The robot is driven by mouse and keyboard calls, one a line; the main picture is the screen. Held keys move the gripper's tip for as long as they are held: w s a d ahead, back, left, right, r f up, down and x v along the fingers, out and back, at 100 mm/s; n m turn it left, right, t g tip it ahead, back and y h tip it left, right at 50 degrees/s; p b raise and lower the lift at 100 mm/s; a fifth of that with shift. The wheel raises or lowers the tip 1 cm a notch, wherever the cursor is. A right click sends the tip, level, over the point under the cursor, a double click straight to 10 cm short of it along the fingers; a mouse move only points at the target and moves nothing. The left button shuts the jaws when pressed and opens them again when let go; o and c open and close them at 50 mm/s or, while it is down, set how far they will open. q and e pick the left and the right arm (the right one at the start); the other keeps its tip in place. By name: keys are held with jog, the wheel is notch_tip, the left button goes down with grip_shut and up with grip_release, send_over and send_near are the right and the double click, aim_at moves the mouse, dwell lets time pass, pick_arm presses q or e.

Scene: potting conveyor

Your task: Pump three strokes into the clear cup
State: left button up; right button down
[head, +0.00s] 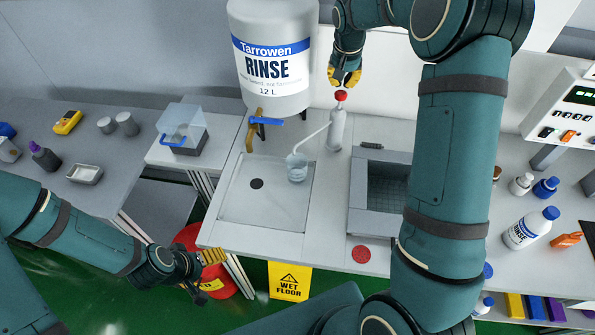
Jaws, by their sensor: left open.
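A white pump bottle (336,133) with a red pump head (341,96) stands at the back of the bench, right of the sink basin. Its thin spout slopes down to the left, ending over the clear cup (298,170). The cup stands upright at the basin's right side and looks pale blue; its liquid level is unclear. My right gripper (345,82) points down just above the red pump head; I cannot tell whether it touches it or how far its fingers are apart. My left gripper (213,266) is open and empty, low in front of the bench's left corner.
A large RINSE tank (268,65) with a blue-handled tap (266,121) hangs above the basin (240,206). A grey sink with a grid (386,190) and a red disc (361,254) lie right. A yellow wet-floor sign (289,281) and red bin (190,238) are in front.

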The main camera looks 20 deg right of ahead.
notch_tip(320, 180, up, 6)
jog(key=p, duration=0.4)
dwell(0.4)
dwell(0.4)
